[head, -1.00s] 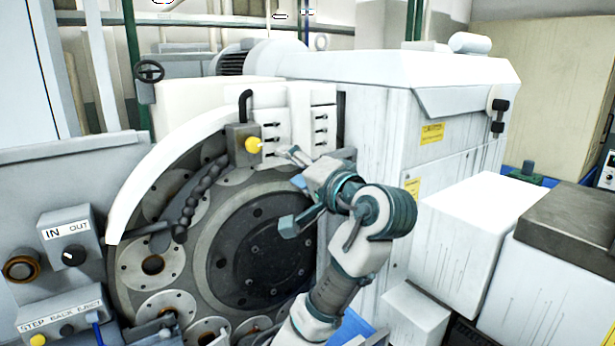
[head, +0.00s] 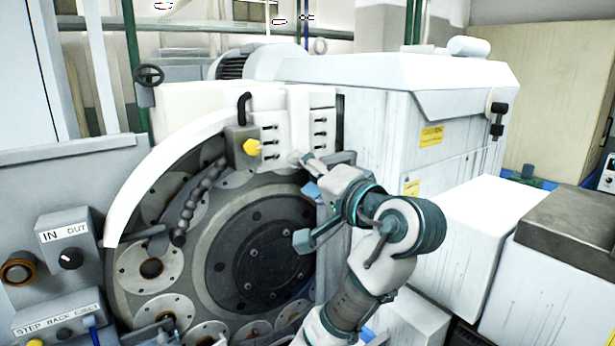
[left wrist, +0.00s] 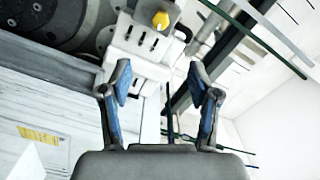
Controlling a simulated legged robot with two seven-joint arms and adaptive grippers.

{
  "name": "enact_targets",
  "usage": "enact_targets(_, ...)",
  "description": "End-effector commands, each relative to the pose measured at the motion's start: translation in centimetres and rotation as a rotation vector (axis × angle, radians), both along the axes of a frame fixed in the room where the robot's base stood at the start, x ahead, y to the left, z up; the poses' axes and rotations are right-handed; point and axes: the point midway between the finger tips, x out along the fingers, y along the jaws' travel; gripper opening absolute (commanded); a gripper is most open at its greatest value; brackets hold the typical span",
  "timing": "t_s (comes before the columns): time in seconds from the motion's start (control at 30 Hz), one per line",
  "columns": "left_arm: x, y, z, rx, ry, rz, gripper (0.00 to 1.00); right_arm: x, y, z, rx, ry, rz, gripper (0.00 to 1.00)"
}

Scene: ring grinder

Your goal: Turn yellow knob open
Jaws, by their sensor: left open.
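The yellow knob (head: 251,147) sits on a small grey box (head: 238,139) at the upper edge of the grinder's round face. My left gripper (head: 308,162) is right of the knob and slightly lower, apart from it. In the left wrist view, the two fingers of the gripper (left wrist: 159,78) are spread with nothing between them. The knob (left wrist: 160,19) shows beyond the fingertips, near the top of that picture. My right gripper is not in view.
A white block with black fittings (head: 300,128) stands just right of the knob, close to my fingers. A dark segmented hose (head: 200,190) hangs below the knob. The white machine housing (head: 385,125) rises behind my arm. Control boxes (head: 68,240) stand at the left.

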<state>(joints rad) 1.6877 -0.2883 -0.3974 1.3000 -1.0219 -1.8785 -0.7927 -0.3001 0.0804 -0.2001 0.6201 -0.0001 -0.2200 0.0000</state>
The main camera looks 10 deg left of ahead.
Motion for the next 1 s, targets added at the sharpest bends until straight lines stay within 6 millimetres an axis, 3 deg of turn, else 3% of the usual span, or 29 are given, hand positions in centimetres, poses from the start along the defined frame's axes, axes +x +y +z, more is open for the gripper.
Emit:
enact_targets(0.17, -0.5, -0.7, 0.0, 0.000, -0.001, -0.001, 0.62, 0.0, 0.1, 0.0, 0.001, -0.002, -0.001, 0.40)
enact_targets(0.57, -4.3, -5.6, -0.1, 0.002, 0.001, -0.001, 0.62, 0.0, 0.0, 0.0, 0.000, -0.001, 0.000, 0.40)
enact_targets(1.0, -4.5, -5.5, -0.1, -0.013, -0.019, 0.001, 0.62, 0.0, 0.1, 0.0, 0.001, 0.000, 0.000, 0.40)
